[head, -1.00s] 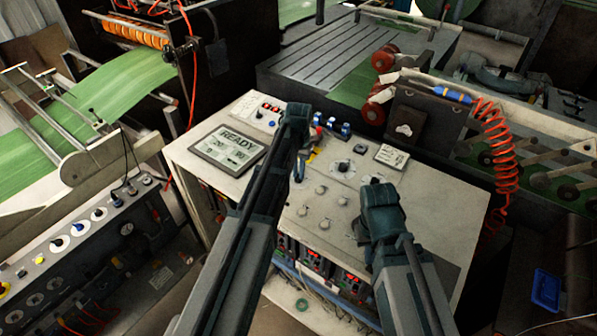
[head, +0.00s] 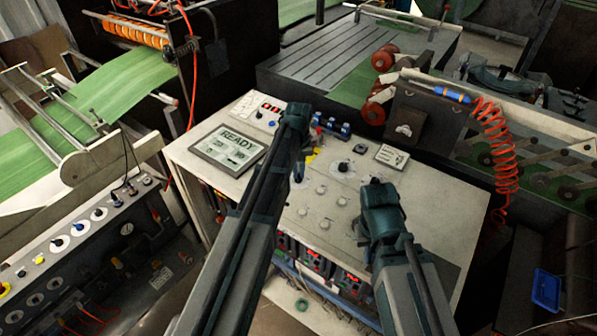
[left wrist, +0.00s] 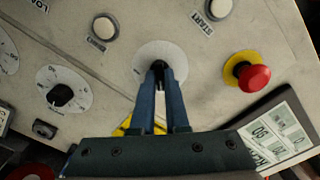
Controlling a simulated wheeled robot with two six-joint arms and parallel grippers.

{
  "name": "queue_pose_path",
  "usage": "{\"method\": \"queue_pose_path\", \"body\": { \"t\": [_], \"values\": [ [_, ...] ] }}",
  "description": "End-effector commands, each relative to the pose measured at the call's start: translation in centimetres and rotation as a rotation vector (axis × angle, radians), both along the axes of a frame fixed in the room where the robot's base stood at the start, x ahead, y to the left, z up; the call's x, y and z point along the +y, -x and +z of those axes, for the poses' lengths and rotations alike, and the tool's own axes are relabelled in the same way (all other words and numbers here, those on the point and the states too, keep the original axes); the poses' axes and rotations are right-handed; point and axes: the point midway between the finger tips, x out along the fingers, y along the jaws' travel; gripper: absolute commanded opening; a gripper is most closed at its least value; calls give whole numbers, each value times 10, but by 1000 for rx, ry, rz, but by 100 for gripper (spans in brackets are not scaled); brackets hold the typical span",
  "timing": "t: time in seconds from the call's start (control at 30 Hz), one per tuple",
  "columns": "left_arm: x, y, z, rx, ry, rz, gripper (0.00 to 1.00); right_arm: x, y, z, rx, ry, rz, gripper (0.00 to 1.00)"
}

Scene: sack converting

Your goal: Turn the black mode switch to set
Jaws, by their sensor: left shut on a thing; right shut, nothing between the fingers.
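A black switch knob (left wrist: 157,66) stands on a round white dial plate (left wrist: 147,52) in the left wrist view. My left gripper (left wrist: 159,72) is shut on this knob, and its two fingers cover much of it and the near part of the plate. The plate's markings are not readable. In the head view my left gripper (head: 298,174) points down at the grey panel, and its arm hides the gripped knob. My right gripper (head: 361,232) is shut and empty at the right front of the panel, apart from the switch; its fingertips are hard to make out.
A second black knob (left wrist: 62,95) with a printed dial sits nearby. A red mushroom button (left wrist: 254,78), a START button (left wrist: 219,8) and another white button (left wrist: 104,27) surround the gripped knob. The READY screen (head: 228,147) is at the panel's left; an orange coiled hose (head: 505,165) hangs right.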

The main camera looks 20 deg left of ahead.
Motion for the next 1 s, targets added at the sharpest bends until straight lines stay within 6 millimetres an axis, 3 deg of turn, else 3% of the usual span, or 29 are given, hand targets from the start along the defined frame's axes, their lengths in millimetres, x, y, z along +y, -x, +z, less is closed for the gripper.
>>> {"method": "queue_pose_path", "body": {
  "t": [0.43,0.47,0.6,1.0],
  "values": [
    [0,0,0,0,0,11,0,0,0,0,0,0,0,0],
    [0,0,0,0,0,11,16,0,0,0,0,0,0,0],
    [0,0,0,0,0,11,41,0,0,0,0,0,0,0],
    [0,0,2,0,0,9,42,0,0,2,0,0,0,0]
  ]
}}
